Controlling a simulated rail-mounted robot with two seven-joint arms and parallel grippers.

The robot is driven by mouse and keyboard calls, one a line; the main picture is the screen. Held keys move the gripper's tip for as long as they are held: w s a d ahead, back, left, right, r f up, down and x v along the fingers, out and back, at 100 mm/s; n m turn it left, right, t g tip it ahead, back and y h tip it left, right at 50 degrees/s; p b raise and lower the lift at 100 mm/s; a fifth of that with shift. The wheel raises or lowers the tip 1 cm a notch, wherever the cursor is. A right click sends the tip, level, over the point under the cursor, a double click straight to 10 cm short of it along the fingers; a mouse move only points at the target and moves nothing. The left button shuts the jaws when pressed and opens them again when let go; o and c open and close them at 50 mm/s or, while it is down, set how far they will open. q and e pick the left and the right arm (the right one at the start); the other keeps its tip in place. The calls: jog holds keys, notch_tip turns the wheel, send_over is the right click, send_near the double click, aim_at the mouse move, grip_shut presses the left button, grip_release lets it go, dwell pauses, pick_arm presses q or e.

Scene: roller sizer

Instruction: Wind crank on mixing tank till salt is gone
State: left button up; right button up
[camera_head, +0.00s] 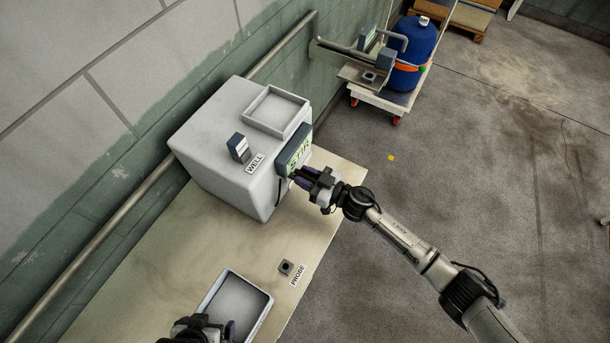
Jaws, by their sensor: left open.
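A white box-shaped unit (214,150) stands on the bench against the wall; I cannot tell whether it is the mixing tank. A dark-framed display (294,150) on its front reads "STIR". My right gripper (299,176) is at the front face just below this display. Its fingers point at the unit, and I cannot tell whether they touch or hold anything. No crank is clearly visible; the gripper may hide it. No salt can be made out. My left gripper (213,329) is open over the lower part of a grey tray on the bench, partly cut off by the bottom edge.
A small dark device (239,147) stands by the WELL label on the unit, beside a shallow square tray (276,111). The grey tray (264,311) and a PROSE-like labelled socket (286,267) are on the bench. A cart (383,103) carries a blue cylinder (414,51).

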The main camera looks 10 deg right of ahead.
jog(key=c, duration=0.4)
jog(key=shift+s+a+f+n, duration=0.3)
jog(key=shift+s+n, duration=0.1)
jog(key=shift+n, duration=0.75)
jog(key=shift+s+a+f+n, duration=0.25)
jog(key=shift+s+n, duration=0.1)
jog(key=shift+n, duration=0.75)
jog(key=shift+s+a+f+n, duration=0.2)
jog(key=shift+s+a+n, duration=0.15)
jog(key=shift+n, duration=0.8)
jog(key=shift+s, duration=0.1)
jog(key=o, duration=0.9)
jog(key=v, duration=1.4)
